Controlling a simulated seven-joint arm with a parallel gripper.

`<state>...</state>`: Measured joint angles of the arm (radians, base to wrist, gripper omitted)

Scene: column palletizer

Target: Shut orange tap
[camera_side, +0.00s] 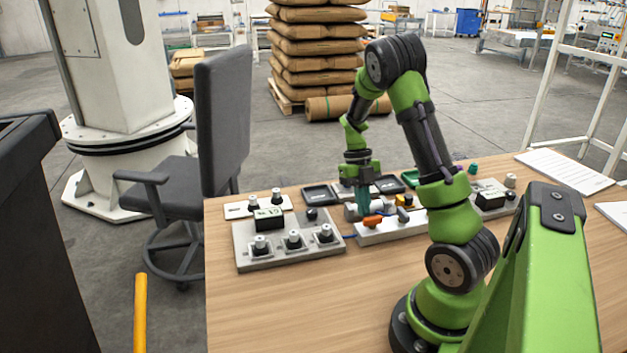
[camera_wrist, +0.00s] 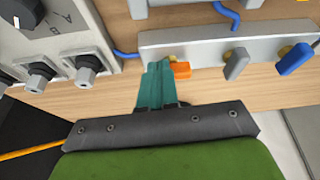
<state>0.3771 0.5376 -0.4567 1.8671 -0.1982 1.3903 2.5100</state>
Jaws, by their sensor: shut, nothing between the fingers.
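The orange tap (camera_side: 373,221) is a small orange handle at the left end of a pale manifold bar (camera_side: 388,230) on the table. In the wrist view the orange tap (camera_wrist: 182,70) shows just right of my fingertips, with a bit of brass behind it. My gripper (camera_side: 363,208) points down at the tap, with its teal fingers together and empty. In the wrist view my gripper (camera_wrist: 158,66) overlaps the tap's left side, so part of the handle may be hidden. I cannot tell whether the fingers touch it.
A grey tap (camera_wrist: 236,63) and a blue tap (camera_wrist: 294,58) sit farther right on the same bar. A grey panel with several knobs (camera_side: 290,245) stands to the left. A blue cable (camera_wrist: 127,54) runs between them. The front of the wooden table (camera_side: 290,310) is clear.

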